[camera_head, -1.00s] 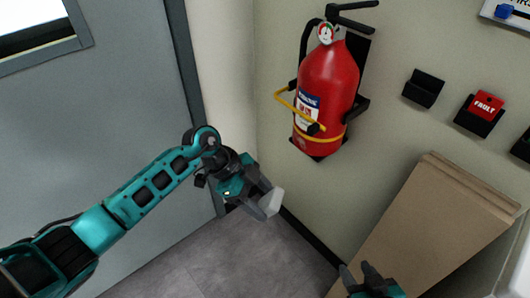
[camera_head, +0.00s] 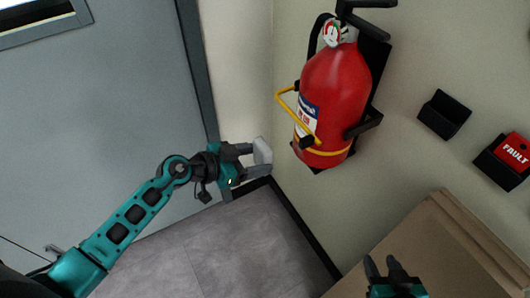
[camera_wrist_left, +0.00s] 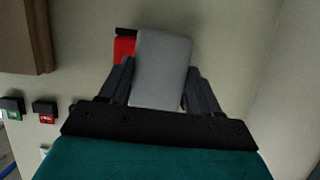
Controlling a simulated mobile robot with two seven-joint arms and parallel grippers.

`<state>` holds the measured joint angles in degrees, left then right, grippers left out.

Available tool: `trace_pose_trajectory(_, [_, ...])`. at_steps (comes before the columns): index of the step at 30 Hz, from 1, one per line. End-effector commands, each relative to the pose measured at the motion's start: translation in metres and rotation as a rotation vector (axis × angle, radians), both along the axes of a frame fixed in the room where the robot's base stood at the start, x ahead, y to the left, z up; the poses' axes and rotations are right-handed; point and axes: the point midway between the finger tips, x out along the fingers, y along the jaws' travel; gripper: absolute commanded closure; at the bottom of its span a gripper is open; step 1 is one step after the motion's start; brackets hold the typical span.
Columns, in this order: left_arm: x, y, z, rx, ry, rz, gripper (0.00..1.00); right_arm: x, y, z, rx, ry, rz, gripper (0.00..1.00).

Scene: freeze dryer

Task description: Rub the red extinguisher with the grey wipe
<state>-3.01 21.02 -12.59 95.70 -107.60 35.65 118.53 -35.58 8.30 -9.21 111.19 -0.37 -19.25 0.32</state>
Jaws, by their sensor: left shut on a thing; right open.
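The red extinguisher (camera_head: 335,90) hangs upright in a black bracket on the wall, with a gauge on top and a yellow strap and hose. My left gripper (camera_head: 256,153) is shut on the grey wipe (camera_head: 263,152), to the left of and below the extinguisher, apart from it in the head view. In the left wrist view the wipe (camera_wrist_left: 161,68) sits between the fingers and hides most of the extinguisher (camera_wrist_left: 124,47), whose red edge shows behind it. My right gripper (camera_head: 388,270) is open and empty at the bottom right.
Black wall holders (camera_head: 444,114) and a red FAULT tag (camera_head: 513,150) are to the right of the extinguisher. A grey door (camera_head: 100,110) stands at the left. The floor (camera_head: 215,250) below is clear.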

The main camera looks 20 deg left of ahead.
Motion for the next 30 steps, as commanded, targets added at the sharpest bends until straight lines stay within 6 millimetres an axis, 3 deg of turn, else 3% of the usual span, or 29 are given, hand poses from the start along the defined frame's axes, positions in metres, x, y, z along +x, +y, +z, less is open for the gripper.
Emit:
trace_pose_trajectory(18, [0.036,-0.037,-0.002,-0.003,-0.003,-0.001,0.62,-0.003,0.002,-0.024,0.002,0.007,0.003,0.57])
trace_pose_trajectory(30, [0.042,-0.043,0.000,-0.001,0.000,0.000,0.62,-0.003,0.002,-0.026,0.004,0.006,0.001,0.57])
